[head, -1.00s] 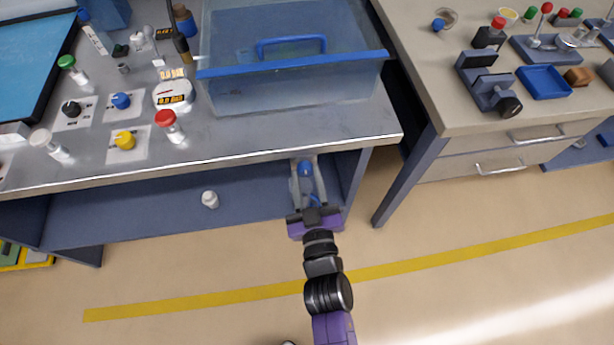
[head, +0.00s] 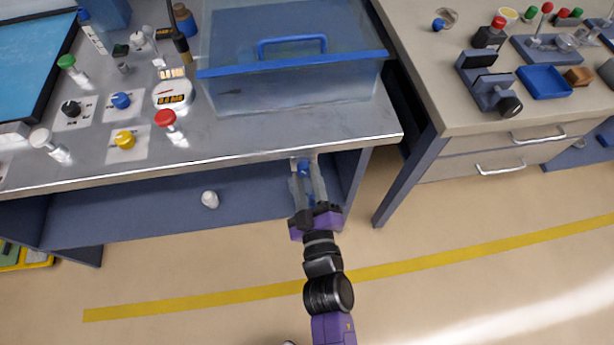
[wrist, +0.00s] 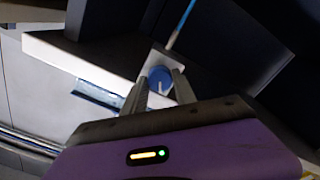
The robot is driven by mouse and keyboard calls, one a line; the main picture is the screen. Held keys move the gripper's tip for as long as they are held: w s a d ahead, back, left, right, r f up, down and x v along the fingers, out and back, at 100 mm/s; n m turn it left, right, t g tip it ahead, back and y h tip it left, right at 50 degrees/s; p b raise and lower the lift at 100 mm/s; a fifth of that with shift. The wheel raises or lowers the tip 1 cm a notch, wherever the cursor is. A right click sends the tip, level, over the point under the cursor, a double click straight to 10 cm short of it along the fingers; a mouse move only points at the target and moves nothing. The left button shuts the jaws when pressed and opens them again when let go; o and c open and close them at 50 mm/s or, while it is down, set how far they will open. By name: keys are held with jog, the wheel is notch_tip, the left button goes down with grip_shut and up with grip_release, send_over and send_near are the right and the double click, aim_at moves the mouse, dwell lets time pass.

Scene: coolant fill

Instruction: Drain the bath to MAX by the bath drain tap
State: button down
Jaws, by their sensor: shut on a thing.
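The clear bath (head: 290,75) with a blue rim and a blue handle stands on the metal bench top. Liquid shows inside it, but I cannot read a MAX mark. The blue bath drain tap (head: 303,167) is below the bench's front edge. My gripper (head: 304,172) reaches up to it from the front and is shut on it. In the wrist view the blue tap knob (wrist: 160,78) sits between the two fingers, with a thin blue line above it. The fingers hide part of the tap.
A gauge with a lit display (head: 174,95), knobs and several capped levers stand on the bench left of the bath. A small white bottle (head: 210,199) is on the lower shelf. A second bench (head: 450,100) stands right; the floor in front is clear.

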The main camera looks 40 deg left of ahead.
dwell(0.3)
jog(key=c, duration=1)
grip_release()
jog(key=shift+o, duration=0.2)
jog(key=shift+s+d, duration=0.1)
jog(key=v, duration=0.7)
jog(key=shift+s+d, duration=0.2)
jog(key=shift+d, duration=0.05)
